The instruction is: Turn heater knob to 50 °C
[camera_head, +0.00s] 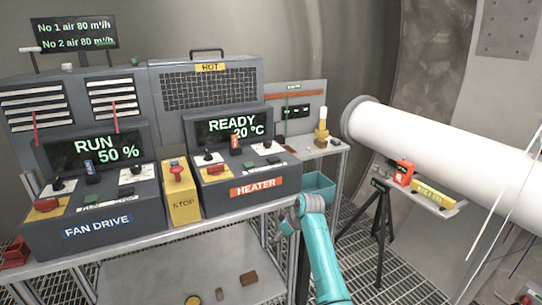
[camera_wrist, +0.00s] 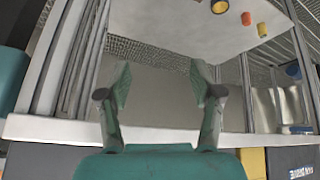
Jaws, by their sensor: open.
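The heater console (camera_head: 240,165) stands on the bench, with an orange HEATER label (camera_head: 256,187) on its front. Its display (camera_head: 233,127) reads READY and 20 °C. A black knob (camera_head: 208,156) sits on a white plate at the left of its panel, and another dark control (camera_head: 267,145) at the right. Their pointer directions are too small to read. My gripper (camera_wrist: 160,82) is open and empty in the wrist view, its fingers apart near the bench edge. In the head view my turquoise arm is right of and below the heater console, apart from its knobs.
The fan drive console (camera_head: 92,190) reads RUN 50 % at the left. A yellow STOP box (camera_head: 182,193) stands between the consoles. A teal bin (camera_head: 318,187), a tripod (camera_head: 381,215) and a white pipe (camera_head: 440,140) are at the right. Small items lie on the lower shelf (camera_head: 180,270).

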